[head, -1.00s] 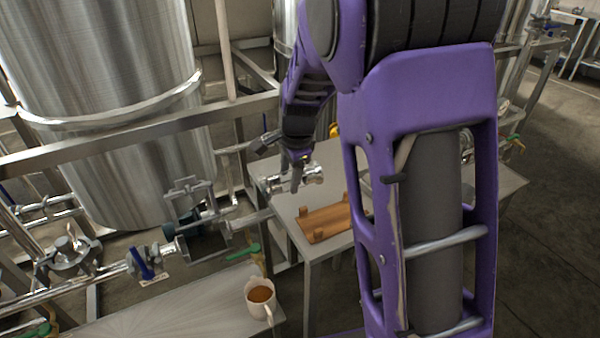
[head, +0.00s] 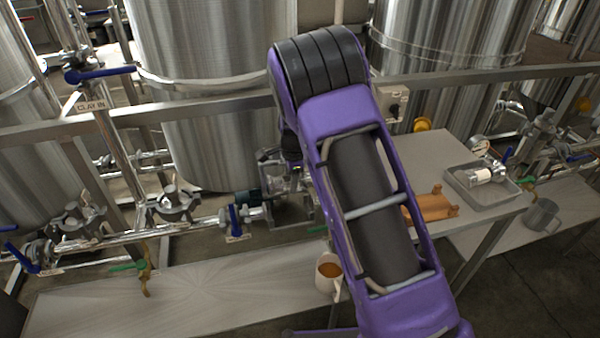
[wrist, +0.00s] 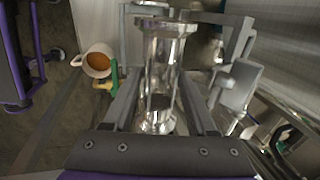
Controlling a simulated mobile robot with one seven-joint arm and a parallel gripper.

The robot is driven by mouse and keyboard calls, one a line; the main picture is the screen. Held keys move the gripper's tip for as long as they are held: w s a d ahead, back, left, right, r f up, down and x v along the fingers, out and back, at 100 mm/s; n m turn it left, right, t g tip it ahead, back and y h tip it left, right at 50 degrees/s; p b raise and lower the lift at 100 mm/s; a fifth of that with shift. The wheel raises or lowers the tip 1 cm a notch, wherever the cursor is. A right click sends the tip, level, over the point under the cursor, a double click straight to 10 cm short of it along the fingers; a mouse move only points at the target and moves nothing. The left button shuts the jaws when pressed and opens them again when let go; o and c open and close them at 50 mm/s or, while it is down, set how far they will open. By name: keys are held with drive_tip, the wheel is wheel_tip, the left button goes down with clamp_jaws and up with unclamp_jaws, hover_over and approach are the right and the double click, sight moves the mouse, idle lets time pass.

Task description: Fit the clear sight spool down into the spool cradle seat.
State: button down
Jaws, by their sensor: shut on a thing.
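In the wrist view, my gripper (wrist: 160,100) is shut on the clear sight spool (wrist: 164,62), a shiny see-through tube with a metal flange at each end. The spool lies lengthwise between the fingers. Grey metal brackets, seemingly the spool cradle (wrist: 240,38), stand just beyond and to both sides of the spool's far end. I cannot tell whether the spool touches them. In the head view, the cradle (head: 270,164) on the pipe line shows partly behind my purple arm, which hides my gripper and the spool.
A mug of brown drink (head: 328,270) stands on the low bench (head: 190,288), close to my arm. A green-handled valve (wrist: 113,76) is left of the fingers. A wooden rest (head: 432,207) and a grey tray (head: 512,192) are on the right table. Steel tanks stand behind.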

drive_tip(key=shift+w+a+f, duration=0.2)
drive_tip(key=shift+a+f, duration=0.15)
drive_tip(key=shift+a, duration=0.3)
drive_tip(key=shift+f+b, duration=1.75)
drive_tip(key=shift+f, duration=1.15)
drive_tip(key=shift+f+b, duration=1.05)
drive_tip(key=shift+f, duration=1.1)
drive_tip(key=shift+c, duration=0.6)
unclamp_jaws()
drive_tip(key=shift+s, duration=0.1)
drive_tip(key=p+v, duration=0.3)
drive_tip(key=v, duration=1.4)
drive_tip(key=shift+r, duration=0.2)
